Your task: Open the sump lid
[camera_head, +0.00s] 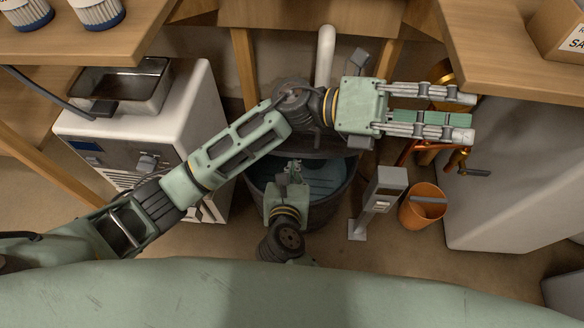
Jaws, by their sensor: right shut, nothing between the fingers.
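The sump is a dark round tub (335,200) on the floor at the centre, below the bench. Its inside looks dark blue. A dark edge (345,152) shows along its back, partly behind my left arm; I cannot tell whether this is the lid. My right gripper (294,164) comes up from below and is over the tub, its fingers together and empty. I cannot tell whether it touches anything. My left gripper (473,114) reaches across to the right, above and clear of the tub, its fingers spread and empty.
A white pipe (325,55) runs down behind the tub. A grey pedestal box (380,195) and an orange bucket (422,205) stand to the right, beside a white cabinet (510,190). A white machine (195,110) stands left. Wooden tabletops (85,35) overhang both sides.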

